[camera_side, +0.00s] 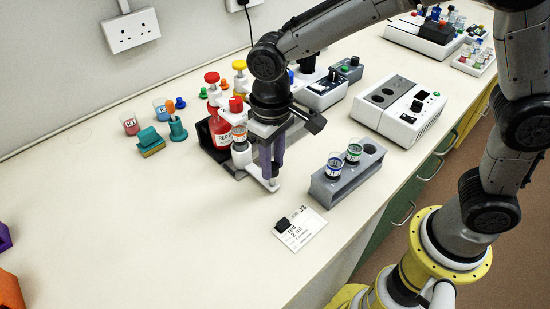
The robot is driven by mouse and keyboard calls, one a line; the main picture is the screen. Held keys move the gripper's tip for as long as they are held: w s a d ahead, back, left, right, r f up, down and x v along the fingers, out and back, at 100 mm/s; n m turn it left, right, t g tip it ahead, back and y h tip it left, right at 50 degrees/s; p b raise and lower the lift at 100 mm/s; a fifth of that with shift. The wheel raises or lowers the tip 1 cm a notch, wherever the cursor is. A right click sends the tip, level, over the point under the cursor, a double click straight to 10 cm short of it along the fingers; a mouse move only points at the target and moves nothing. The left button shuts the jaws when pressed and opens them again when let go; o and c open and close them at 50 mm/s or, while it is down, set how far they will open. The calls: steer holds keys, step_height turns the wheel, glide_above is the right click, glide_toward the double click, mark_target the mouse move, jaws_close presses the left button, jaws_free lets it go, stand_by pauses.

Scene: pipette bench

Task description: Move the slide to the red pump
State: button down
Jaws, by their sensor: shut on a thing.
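The white slide (257,181) runs along the front of the pump stand (208,142) and carries a small vial with an orange-red band (239,134). The red pump (220,132) is a red bottle with a red top at the stand's left end, just behind the vial. My gripper (272,177) points down at the slide's front right end, its purple fingers shut around the small upright handle there. The fingers hide most of the handle. My gripper and wrist also hide the pumps further right, though yellow and blue tops show.
A grey rack (330,189) with a blue-ringed and a green-ringed vial stands right of my gripper. A job card (302,233) reading "red 2 ml" lies in front. A white instrument (400,112) stands behind the rack.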

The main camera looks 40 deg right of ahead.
steer(key=shift+w+a+r, duration=0.1)
steer(key=shift+a+r, duration=0.05)
steer(key=shift+a, duration=0.2)
steer(key=c, duration=0.7)
jaws_free()
steer(key=shift+o, duration=0.7)
steer(key=shift+d, duration=0.1)
step_height(320, 180, up, 14)
